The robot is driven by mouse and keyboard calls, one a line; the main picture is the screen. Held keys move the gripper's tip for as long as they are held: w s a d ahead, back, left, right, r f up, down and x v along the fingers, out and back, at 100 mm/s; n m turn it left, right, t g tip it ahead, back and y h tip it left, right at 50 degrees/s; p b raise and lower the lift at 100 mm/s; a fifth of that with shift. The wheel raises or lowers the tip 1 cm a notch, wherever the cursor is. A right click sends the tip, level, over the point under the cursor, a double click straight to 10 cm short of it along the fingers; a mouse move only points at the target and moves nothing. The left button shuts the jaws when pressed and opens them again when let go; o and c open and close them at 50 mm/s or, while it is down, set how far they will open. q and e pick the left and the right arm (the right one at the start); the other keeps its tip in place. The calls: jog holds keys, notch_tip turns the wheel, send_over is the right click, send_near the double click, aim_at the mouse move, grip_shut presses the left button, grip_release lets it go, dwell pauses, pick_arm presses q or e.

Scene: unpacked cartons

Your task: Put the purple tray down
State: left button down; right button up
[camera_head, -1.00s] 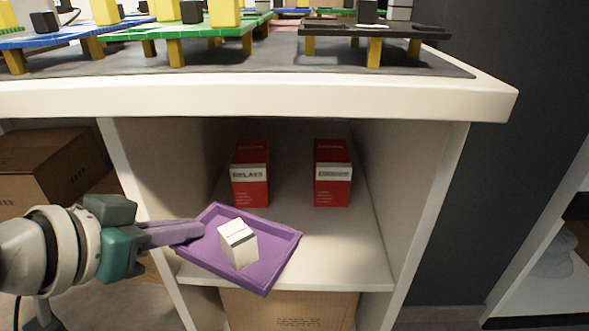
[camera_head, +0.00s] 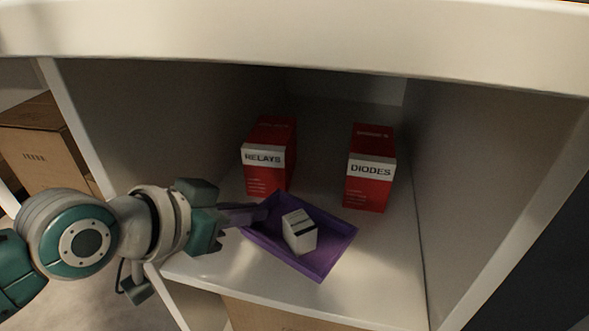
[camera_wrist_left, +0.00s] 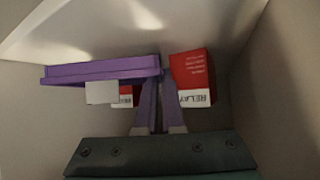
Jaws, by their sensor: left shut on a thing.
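A purple tray (camera_head: 318,262) is inside the white shelf compartment, with a small white box (camera_head: 299,231) in it. My left gripper (camera_head: 258,214) is shut on the tray's left edge. In the left wrist view the purple tray (camera_wrist_left: 100,70) runs left from the gripper fingers (camera_wrist_left: 158,90), and the white box (camera_wrist_left: 102,93) shows at it. I cannot tell whether the tray touches the shelf floor (camera_head: 385,270). My right gripper is not in view.
A red RELAYS box (camera_head: 268,160) stands behind the tray and a red DIODES box (camera_head: 370,170) stands to the right. Shelf side walls and the white top edge (camera_head: 300,38) enclose the space. A cardboard carton (camera_head: 40,150) is at left.

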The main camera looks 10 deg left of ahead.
aim_at(241, 231)
pick_arm(q)
jog(key=shift+w+f+b, duration=0.1)
jog(key=shift+f+b, duration=1)
jog(key=shift+f, duration=0.6)
jog(key=c, duration=1)
grip_release()
jog(key=shift+c, duration=0.2)
jog(key=shift+r+p, duration=0.3)
jog(key=s+a+r+n+g+y+p, duration=0.1)
jog(key=s+r+g+p, duration=0.1)
jog(key=s, duration=0.6)
jog(key=s+a+r+n+g+y+p, duration=0.1)
jog(key=s+a+r+g+y+p, duration=0.1)
jog(key=s, duration=0.6)
jog(key=s+a+r+g+y+p, duration=0.1)
jog(key=s+r+g+p, duration=0.1)
jog(key=s+r, duration=0.4)
jog(key=shift+s+a+n+g+y+p, duration=0.35)
jog(key=shift+s+p, duration=0.35)
jog(key=shift+s, duration=0.3)
jog(key=shift+r, duration=0.15)
